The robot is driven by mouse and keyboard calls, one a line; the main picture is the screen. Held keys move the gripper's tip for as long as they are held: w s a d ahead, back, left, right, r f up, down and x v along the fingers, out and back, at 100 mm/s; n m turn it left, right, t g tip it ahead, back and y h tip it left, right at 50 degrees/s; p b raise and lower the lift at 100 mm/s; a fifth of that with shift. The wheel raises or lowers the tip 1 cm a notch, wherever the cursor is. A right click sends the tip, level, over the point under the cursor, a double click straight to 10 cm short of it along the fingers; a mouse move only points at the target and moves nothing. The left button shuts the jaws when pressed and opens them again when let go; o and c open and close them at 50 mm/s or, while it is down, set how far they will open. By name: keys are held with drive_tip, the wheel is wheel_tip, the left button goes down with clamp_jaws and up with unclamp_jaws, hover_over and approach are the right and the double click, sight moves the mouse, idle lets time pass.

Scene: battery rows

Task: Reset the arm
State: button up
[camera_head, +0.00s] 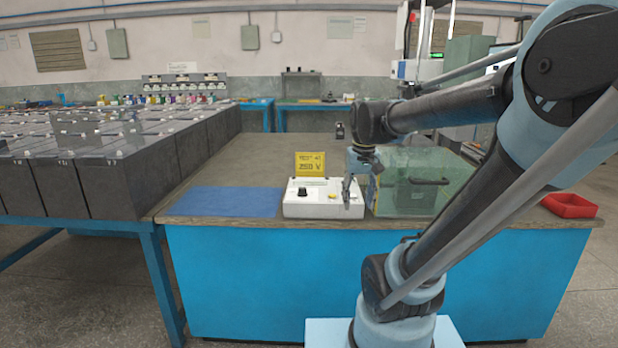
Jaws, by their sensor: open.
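My arm reaches up from the lower right and bends down over a blue bench. My gripper (352,188) hangs at the end, pointing down. It is open, with nothing seen between its fingers. It is in front of the right part of a white control box (310,208), which has a black knob, a yellow control and a yellow sign (309,164) with dark lettering standing behind it. I cannot tell whether the fingertips touch the box.
A blue mat (222,202) lies left of the box. A greenish transparent case (432,168) with a dark handle stands right, partly behind my arm. A red tray (569,206) is at the right edge. Rows of dark batteries (105,180) fill the left. The bench top behind the mat is clear.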

drive_tip(key=s+d+f, duration=0.4)
drive_tip(key=s+f, duration=0.7)
drive_tip(key=shift+s+d+f+m+t, duration=0.2)
drive_tip(key=shift+d+f+m+t, duration=0.1)
drive_tip(key=shift+t, duration=0.1)
drive_tip(key=shift+w+f, duration=0.2)
drive_tip(key=shift+w, duration=0.2)
